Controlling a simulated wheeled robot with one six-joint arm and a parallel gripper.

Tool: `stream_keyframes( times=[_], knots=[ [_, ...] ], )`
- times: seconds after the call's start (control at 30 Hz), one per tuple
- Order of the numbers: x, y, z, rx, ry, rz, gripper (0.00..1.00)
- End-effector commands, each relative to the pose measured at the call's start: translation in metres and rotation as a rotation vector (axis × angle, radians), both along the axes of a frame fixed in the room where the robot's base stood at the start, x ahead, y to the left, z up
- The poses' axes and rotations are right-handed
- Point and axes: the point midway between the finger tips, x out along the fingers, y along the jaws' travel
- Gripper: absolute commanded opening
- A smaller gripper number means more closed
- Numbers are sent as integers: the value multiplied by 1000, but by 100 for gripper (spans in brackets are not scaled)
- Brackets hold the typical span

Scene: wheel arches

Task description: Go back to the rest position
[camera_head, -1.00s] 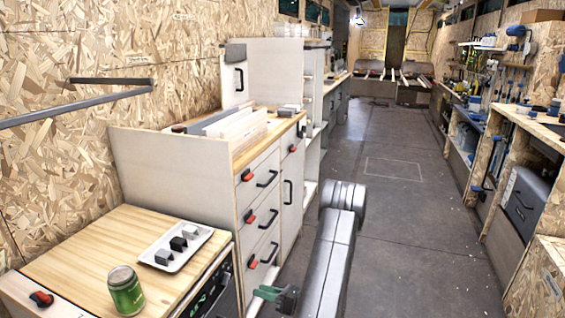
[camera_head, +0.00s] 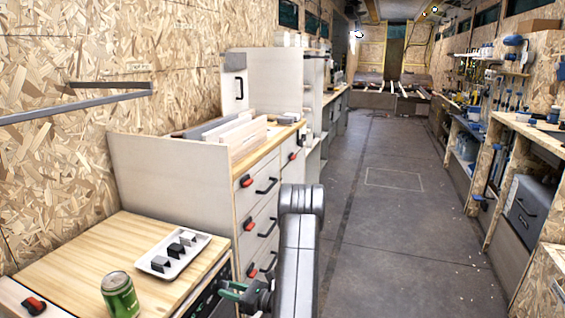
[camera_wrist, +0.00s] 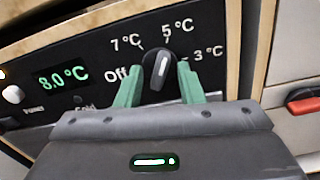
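My gripper (camera_head: 232,290) is low in front of the black control panel (camera_head: 208,299) under the wooden counter, at the left in the head view. In the wrist view my gripper (camera_wrist: 160,88) has two green fingers standing apart, one on each side of a black dial (camera_wrist: 159,70). The fingers look open, with small gaps beside the dial. The dial's white mark points up, near the 5 °C label. The labels Off, 7 °C, 5 °C and 3 °C surround it. A green display (camera_wrist: 63,78) reads 8.0 °C. My grey arm runs up beside the drawers.
A green can (camera_head: 120,294) and a white tray (camera_head: 174,254) with small blocks stand on the wooden counter (camera_head: 100,250). Drawers with black handles (camera_head: 266,186) and red latches are close beside my arm. The floor aisle (camera_head: 400,230) to the right is clear.

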Motion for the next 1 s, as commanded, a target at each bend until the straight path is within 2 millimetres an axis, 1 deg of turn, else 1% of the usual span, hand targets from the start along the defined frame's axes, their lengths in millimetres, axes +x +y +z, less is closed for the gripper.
stream_keyframes(
  times=[0.3, 0.5, 0.73, 1.0],
  knots=[
    [0, 0, -2, -92, -253, 0, 35],
    [0, 0, -2, -142, -391, 0, 35],
    [0, 0, 0, -173, -477, 0, 35],
    [0, 0, 0, -178, -490, 0, 35]
  ],
)
